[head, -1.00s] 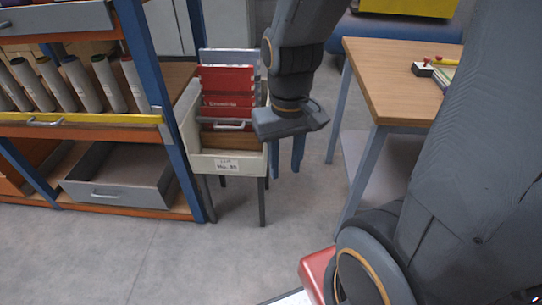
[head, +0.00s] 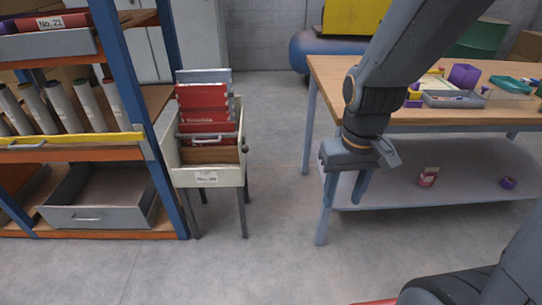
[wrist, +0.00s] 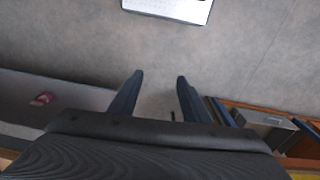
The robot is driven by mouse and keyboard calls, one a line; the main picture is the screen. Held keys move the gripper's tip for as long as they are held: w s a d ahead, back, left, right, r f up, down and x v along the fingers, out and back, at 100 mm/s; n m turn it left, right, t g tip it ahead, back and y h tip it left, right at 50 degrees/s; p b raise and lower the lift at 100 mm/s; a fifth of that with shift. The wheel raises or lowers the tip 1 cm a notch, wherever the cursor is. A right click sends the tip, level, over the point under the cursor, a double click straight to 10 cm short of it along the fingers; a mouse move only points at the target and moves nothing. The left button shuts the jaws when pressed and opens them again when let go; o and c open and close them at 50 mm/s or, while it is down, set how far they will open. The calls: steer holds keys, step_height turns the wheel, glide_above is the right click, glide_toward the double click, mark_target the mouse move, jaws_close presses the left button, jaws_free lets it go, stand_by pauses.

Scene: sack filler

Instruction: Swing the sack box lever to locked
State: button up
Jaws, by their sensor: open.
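A cream box on dark legs (head: 209,175), which I take for the sack box, stands beside the shelf rack in the head view. It holds upright red packs (head: 203,98) and has a label on its front. A small dark part (head: 244,146), possibly the lever, shows on its right side; its setting is too small to tell. My gripper (head: 360,188) hangs well right of the box, in front of the table, fingers pointing down. In the wrist view my gripper (wrist: 160,76) is open, with only floor between its fingers. The box is not clearly seen there.
A shelf rack (head: 125,90) with rolls and a grey drawer (head: 100,200) stands left of the box. A wooden table (head: 330,75) with a lower shelf (head: 400,180) stands right, close behind my gripper. Bare floor (head: 275,170) lies between box and table.

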steer(key=w+f+n+t+b, duration=0.2)
steer(key=w+f+n+t, duration=0.3)
steer(key=w, duration=0.9)
steer(key=n+t+y+b, duration=0.6)
steer(key=n+t+y, duration=0.35)
steer(key=n, duration=0.35)
glide_toward(247, 151)
steer(key=w, duration=0.1)
steer(key=shift+y, duration=0.45)
steer(key=shift+f+x, duration=0.1)
steer(key=shift+x, duration=1.95)
steer(key=shift+f+x, duration=0.15)
steer(key=shift+x, duration=1.85)
